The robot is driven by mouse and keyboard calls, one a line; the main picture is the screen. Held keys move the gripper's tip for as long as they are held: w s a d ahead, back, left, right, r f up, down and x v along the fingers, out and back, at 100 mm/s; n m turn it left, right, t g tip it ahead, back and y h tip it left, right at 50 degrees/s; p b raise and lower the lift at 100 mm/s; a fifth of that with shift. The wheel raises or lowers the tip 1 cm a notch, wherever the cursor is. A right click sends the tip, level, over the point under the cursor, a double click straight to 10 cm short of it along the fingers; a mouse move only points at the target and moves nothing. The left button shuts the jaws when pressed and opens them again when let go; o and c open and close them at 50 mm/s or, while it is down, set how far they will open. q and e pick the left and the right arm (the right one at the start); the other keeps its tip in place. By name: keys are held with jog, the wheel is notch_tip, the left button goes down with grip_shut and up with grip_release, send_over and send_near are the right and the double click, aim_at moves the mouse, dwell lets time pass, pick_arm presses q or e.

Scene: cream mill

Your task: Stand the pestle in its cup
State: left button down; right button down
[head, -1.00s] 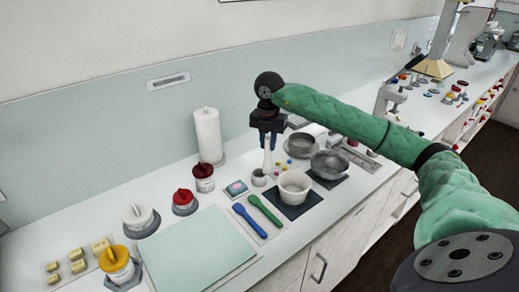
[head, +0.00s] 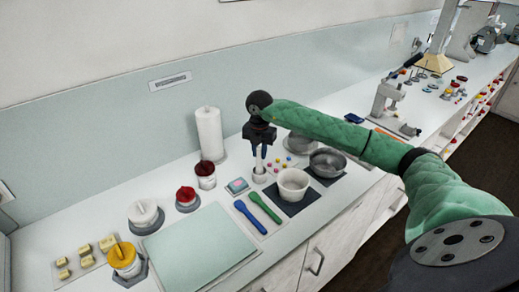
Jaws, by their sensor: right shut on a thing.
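The pale pestle (head: 259,161) hangs upright between the fingers of my right gripper (head: 259,149), which is shut on it. The small grey cup (head: 259,178) stands on the counter directly below the gripper. The pestle's lower end meets the cup's mouth in the picture. I cannot tell whether it is inside the cup or just above it. My left gripper is not in view.
A white mortar bowl (head: 292,184) stands on a dark mat close to the right of the cup, with metal bowls (head: 327,162) beyond. Blue (head: 249,216) and green (head: 265,207) spatulas lie in front. A paper roll (head: 209,134) stands at the left.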

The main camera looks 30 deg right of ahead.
jog(key=shift+f, duration=0.1)
jog(key=c, duration=1.3)
grip_release()
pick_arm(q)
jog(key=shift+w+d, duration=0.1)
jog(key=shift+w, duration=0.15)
pick_arm(e)
jog(key=shift+o, duration=0.2)
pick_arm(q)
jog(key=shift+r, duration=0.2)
pick_arm(e)
jog(key=shift+r, duration=0.3)
notch_tip(320, 180, up, 4)
jog(key=b, duration=0.2)
jog(key=shift+f+b, duration=0.1)
jog(key=shift+b, duration=0.2)
notch_tip(320, 180, up, 6)
jog(key=b, duration=0.2)
jog(key=shift+r+b, duration=0.25)
jog(key=shift+b, duration=0.15)
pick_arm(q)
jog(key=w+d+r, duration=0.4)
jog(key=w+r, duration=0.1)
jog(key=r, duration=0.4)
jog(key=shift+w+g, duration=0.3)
pick_arm(e)
jog(key=shift+r, duration=0.65)
